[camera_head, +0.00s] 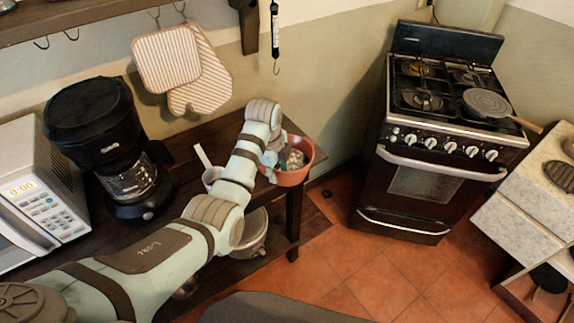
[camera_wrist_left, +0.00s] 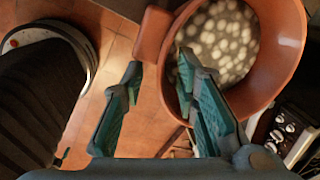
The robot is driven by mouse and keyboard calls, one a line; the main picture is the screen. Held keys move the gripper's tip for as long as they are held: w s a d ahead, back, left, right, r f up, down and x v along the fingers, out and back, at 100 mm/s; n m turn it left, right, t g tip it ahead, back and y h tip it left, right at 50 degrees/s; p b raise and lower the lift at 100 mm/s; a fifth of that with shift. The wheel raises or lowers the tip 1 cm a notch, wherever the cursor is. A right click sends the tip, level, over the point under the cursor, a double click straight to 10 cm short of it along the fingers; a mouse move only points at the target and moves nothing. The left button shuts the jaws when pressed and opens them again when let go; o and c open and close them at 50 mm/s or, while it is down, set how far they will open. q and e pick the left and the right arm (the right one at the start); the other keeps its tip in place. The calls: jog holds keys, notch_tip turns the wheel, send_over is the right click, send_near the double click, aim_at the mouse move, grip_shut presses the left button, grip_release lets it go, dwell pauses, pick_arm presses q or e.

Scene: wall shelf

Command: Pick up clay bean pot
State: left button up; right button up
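The clay bean pot (camera_head: 297,178) is an orange-brown open bowl at the right end of the dark wooden table. In the left wrist view the pot (camera_wrist_left: 283,75) shows its round rim, pale beans inside and a stubby handle (camera_wrist_left: 153,37). My left gripper (camera_head: 272,159) is at the pot's left side. In the left wrist view its two green-padded fingers (camera_wrist_left: 160,72) are apart. The handle lies just ahead of the gap between them, and the right fingertip overlaps the pot's near rim. Whether it touches is unclear. My right gripper is not in view.
A coffee maker (camera_head: 105,140) and microwave (camera_head: 35,190) are further left. A metal pot (camera_head: 254,238) sits on the lower shelf. The stove (camera_head: 435,140) is at right, with open tiled floor before it.

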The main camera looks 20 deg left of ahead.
aim_at(280, 182)
pick_arm(q)
jog(key=f, duration=0.2)
jog(key=w+f+b, duration=0.1)
jog(key=f, duration=0.2)
jog(key=shift+w+f+b, duration=0.3)
jog(key=shift+f+b, duration=0.05)
jog(key=shift+b, duration=0.05)
jog(key=shift+r, duration=0.1)
grip_shut()
jog(key=shift+r, duration=0.1)
